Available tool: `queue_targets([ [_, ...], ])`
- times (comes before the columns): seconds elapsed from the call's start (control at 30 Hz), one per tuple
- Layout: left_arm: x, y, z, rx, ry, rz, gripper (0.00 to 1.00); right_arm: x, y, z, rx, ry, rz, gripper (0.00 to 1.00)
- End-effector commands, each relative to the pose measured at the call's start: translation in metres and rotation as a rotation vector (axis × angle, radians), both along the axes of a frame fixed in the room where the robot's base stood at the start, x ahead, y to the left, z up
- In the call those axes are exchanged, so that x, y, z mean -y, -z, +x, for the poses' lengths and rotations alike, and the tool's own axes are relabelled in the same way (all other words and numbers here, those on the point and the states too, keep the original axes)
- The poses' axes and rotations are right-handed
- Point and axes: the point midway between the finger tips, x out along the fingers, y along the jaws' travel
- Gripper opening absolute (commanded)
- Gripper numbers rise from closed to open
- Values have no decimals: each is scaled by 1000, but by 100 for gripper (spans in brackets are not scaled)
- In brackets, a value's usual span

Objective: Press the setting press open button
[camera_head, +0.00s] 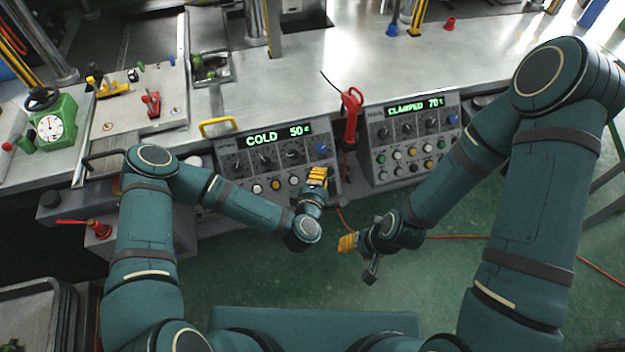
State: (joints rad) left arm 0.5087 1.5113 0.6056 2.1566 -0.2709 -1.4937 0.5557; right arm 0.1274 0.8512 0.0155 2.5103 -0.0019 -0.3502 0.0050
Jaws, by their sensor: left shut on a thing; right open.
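Two grey control panels stand at the front of the bench. The right panel (418,165) reads "CLAMPED 70" and has knobs above several coloured buttons, with labels too small to read. The left panel (262,170) reads "COLD 50" and has similar knobs and buttons. I cannot tell which button is the press open one. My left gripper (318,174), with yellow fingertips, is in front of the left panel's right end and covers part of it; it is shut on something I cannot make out. My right gripper (347,243) is open and empty, low over the floor, apart from both panels.
A red-handled tool (351,112) with a cord stands between the panels. A yellow handle (218,126) is behind the left panel. A green gauge device (50,128) sits at far left. Green floor lies open below the right panel.

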Motion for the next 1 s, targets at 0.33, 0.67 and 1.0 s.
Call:
queue_targets([
  [0.33,-7,20,22,1,-1,-1,0,0,19,3,7,1,-1,47],
  [0.67,-8,20,24,1,0,-1,0,0,19,4,9,1,-1,47],
  [1.0,-8,20,24,1,0,-1,0,0,19,4,9,1,-1,47],
])
